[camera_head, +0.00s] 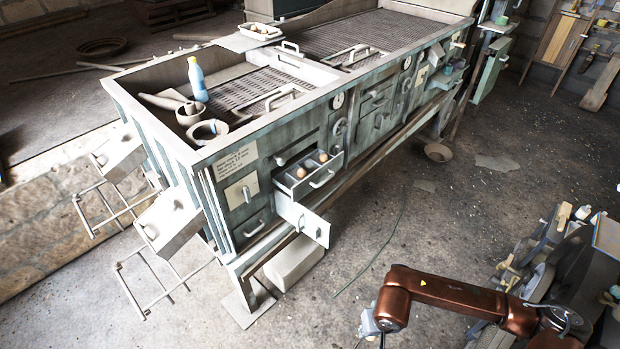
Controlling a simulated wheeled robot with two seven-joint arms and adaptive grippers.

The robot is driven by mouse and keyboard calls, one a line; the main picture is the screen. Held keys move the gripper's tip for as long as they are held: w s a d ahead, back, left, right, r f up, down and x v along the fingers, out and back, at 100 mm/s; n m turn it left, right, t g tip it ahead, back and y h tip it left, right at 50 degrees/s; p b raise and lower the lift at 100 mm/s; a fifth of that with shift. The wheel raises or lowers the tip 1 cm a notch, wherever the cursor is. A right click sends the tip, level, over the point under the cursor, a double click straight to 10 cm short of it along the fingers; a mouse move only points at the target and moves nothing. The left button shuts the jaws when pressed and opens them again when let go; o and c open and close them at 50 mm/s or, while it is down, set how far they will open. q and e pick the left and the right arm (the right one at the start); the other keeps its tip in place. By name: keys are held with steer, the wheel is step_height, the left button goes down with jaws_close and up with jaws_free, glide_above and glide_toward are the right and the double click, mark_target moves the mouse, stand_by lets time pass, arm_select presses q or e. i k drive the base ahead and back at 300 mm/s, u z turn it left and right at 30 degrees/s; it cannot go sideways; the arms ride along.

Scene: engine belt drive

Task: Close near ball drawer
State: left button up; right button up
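An open drawer (330,168) sticks out of the front of the long green machine (285,130), near its left end. It holds two brown balls (301,172) and has a pale bar handle (322,179) on its front. Just below it, a second drawer (300,218) also stands open. My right arm comes in from the lower right. Its gripper (369,325) hangs by the bottom edge, below and right of the drawers and apart from them. Its fingers are too small and cut off to judge. My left gripper is out of view.
A pale block (294,262) lies on the floor under the drawers. Wire racks and boxes (172,220) jut from the machine's left end. Clutter (560,250) fills the right side. Floor between is mostly clear.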

mark_target(313, 169)
steer(key=i, duration=1.4)
steer(key=u, duration=0.1)
